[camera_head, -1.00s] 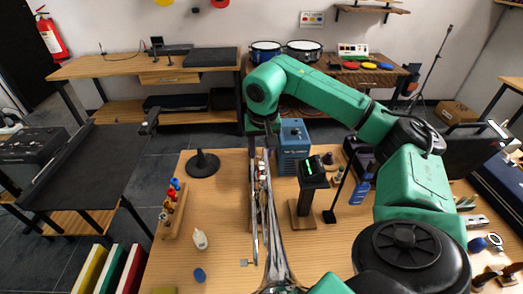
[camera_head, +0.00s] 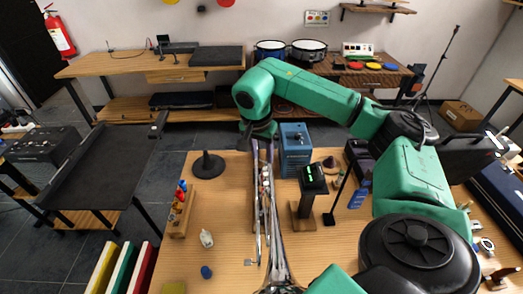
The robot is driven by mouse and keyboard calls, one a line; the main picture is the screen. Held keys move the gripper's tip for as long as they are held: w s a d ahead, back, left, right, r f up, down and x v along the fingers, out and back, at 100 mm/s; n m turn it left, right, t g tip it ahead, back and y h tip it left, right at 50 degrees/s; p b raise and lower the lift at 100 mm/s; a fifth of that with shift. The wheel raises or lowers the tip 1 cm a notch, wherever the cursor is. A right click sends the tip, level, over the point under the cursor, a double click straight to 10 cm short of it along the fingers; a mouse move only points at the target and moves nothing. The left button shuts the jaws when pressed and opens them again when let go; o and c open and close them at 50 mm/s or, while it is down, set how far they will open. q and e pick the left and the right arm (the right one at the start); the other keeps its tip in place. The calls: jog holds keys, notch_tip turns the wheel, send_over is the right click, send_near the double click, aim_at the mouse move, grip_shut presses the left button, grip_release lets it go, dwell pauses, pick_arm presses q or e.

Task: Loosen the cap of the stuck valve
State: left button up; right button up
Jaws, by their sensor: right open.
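A long brass instrument, seemingly a trumpet (camera_head: 276,262), lies lengthwise on the wooden table, its bell toward me at the bottom edge. Its valve section (camera_head: 266,183) shows around the middle; the valve cap is too small to make out. My right gripper (camera_head: 262,133) hangs at the end of the green arm, over the far end of the instrument. It is open and small in the view, and I see nothing held in it. The arm hides part of the table's far edge. My left gripper is not in view.
A blue box (camera_head: 295,150) and a black device with a green display (camera_head: 313,178) stand just right of the instrument. The table between rack and instrument is mostly clear.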

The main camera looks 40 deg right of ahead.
aim_at(264, 170)
jog(key=b+x, duration=0.5)
jog(key=x, duration=0.3)
jog(key=shift+f, duration=0.3)
grip_shut()
